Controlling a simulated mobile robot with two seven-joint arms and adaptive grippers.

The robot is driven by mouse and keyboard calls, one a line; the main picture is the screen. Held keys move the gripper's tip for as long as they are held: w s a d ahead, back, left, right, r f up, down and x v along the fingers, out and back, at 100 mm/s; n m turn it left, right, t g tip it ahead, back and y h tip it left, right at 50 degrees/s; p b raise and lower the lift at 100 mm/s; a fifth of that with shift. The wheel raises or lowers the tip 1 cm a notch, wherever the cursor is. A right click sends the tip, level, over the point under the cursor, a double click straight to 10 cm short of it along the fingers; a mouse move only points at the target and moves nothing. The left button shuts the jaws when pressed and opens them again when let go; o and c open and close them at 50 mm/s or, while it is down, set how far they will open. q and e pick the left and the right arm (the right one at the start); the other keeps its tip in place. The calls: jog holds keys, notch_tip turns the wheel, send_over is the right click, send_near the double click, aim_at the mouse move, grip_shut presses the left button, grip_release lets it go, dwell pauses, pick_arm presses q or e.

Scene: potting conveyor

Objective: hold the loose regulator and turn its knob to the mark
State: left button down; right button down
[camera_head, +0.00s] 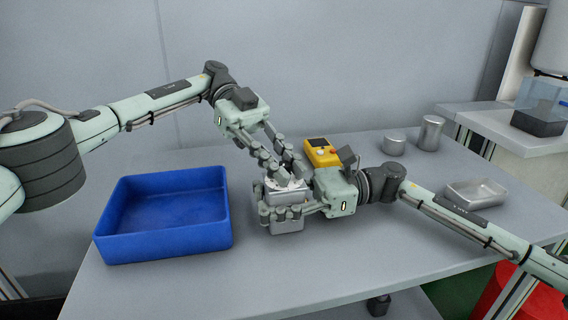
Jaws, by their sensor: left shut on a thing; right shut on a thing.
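The regulator (287,226) is a small grey metal block standing on the table, left of the middle. My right gripper (266,207) reaches in from the right and is shut around the regulator's body at its sides. My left gripper (286,178) comes down from the upper left and is shut on the knob at the regulator's top. The fingers hide most of the knob. A small reddish spot shows on the top between the fingers. I cannot make out the mark or how the knob is turned.
A blue open bin (216,238) stands empty at the left. Two metal cylinders (431,133) (394,143) are at the back right. A shallow metal tray (462,191) lies near the right edge.

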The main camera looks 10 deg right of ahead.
aim_at(288, 166)
pick_arm(q)
jog(key=c, duration=1.4)
grip_release()
jog(key=shift+r, duration=0.1)
jog(key=shift+d+r, duration=0.1)
jog(key=shift+r, duration=0.25)
jog(key=r+t+y, duration=0.2)
jog(key=r+t, duration=0.1)
jog(key=r+t+y, duration=0.1)
jog(key=r+t, duration=0.1)
jog(key=shift+s+d+r, duration=0.1)
jog(key=shift+s+d, duration=0.05)
jog(key=shift+s, duration=0.2)
notch_tip(288, 166, up, 6)
jog(key=r+t+y, duration=0.1)
jog(key=t+y, duration=0.2)
jog(key=t, duration=0.4)
jog(key=f, duration=1.2)
jog(key=shift+w+a, duration=0.25)
jog(key=shift+w, duration=0.1)
